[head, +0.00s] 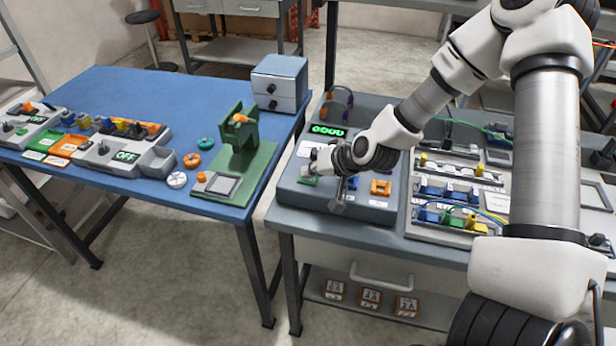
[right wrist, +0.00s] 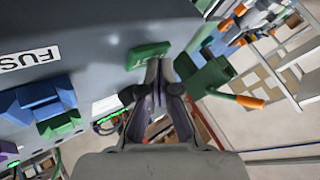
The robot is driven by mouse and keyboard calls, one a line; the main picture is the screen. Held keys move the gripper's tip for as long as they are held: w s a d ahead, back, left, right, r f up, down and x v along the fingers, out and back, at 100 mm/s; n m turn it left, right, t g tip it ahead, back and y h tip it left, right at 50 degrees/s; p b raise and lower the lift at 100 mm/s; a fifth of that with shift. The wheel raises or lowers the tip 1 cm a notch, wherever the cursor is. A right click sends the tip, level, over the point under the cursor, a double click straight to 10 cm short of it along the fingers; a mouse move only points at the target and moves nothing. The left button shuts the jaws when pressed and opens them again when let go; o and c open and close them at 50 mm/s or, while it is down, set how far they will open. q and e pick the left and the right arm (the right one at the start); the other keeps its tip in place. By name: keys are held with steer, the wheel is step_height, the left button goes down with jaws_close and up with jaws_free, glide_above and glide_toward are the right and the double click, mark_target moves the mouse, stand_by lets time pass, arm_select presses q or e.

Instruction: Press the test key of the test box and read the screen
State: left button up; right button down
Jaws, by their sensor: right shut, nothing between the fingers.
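The test box (head: 352,205) is a dark grey sloped box on the right-hand bench. Its screen (head: 327,131) is lit with green characters that look like GOOD, though they are small. The green test key (head: 308,181) is at the box's front left; in the right wrist view the key (right wrist: 150,54) shows part of its white lettering. My right gripper (head: 318,170) is shut and empty, its fingertips (right wrist: 160,66) right at the key. I cannot tell whether they touch or press it. My left gripper is not in view.
An orange part (head: 380,187) sits on the box, right of my gripper. A panel with blue, green and yellow blocks (head: 450,215) lies further right. The blue table (head: 200,90) stands left across a gap, holding a green press-like stand (head: 239,140) and a drawer unit (head: 280,82).

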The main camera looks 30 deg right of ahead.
mark_target(311, 180)
steer(key=shift+r+p, duration=0.8)
steer(key=shift+r, duration=0.1)
step_height(311, 180, up, 5)
steer(key=p, duration=0.4)
steer(key=shift+p, duration=0.4)
steer(key=shift+f, duration=0.1)
